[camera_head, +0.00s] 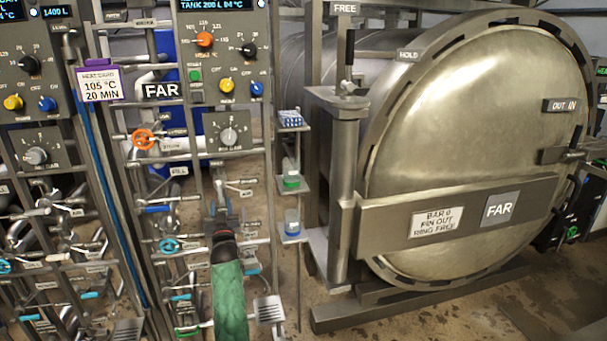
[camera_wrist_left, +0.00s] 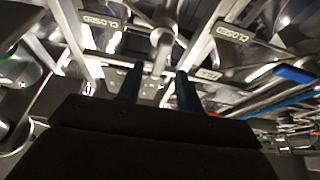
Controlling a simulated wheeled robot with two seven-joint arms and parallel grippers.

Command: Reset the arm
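My left arm, in a green sleeve, comes up from the bottom of the head view. Its gripper (camera_head: 222,208) is in front of the pipe and valve rack, below the grey dial box. In the left wrist view the two dark fingers of the left gripper (camera_wrist_left: 158,85) stand apart with a gap between them. No held object shows between them. Pipes and a round metal fitting (camera_wrist_left: 162,40) lie beyond the fingertips; I cannot tell whether anything touches. My right gripper is not in view.
A large round retort door (camera_head: 475,130) with a FAR plate fills the right. Small shelves with a blue-topped item (camera_head: 291,119) and cups stand left of it. Valve pipes with CLOSED tags (camera_wrist_left: 100,22) crowd around the gripper. Some floor (camera_head: 420,318) is open at lower right.

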